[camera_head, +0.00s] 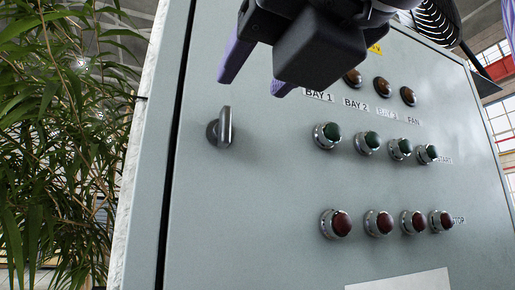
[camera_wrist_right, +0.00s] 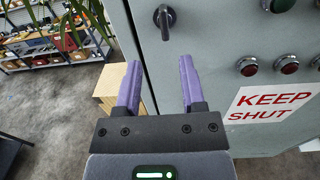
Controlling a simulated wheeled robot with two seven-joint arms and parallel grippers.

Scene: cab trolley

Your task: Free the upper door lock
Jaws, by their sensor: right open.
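One door lock (camera_head: 225,128), a round metal base with a flat grip standing close to vertical, is on the left side of the grey cabinet door (camera_head: 270,195). The lock also shows at the top of the right wrist view (camera_wrist_right: 165,18). No second lock is in view. My right gripper (camera_head: 250,87) is open, its two purple fingers apart with nothing between them. It is clear of the lock, above and a little right of it in the head view. In the right wrist view the lock lies beyond the fingertips (camera_wrist_right: 160,63). My left gripper is not in view.
Green buttons (camera_head: 327,135) and red buttons (camera_head: 336,223) stick out right of the lock. A KEEP SHUT sign (camera_wrist_right: 270,104) is lower on the door. A leafy plant (camera_head: 60,130) stands left of the cabinet. A wooden box (camera_wrist_right: 110,85) is beside it.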

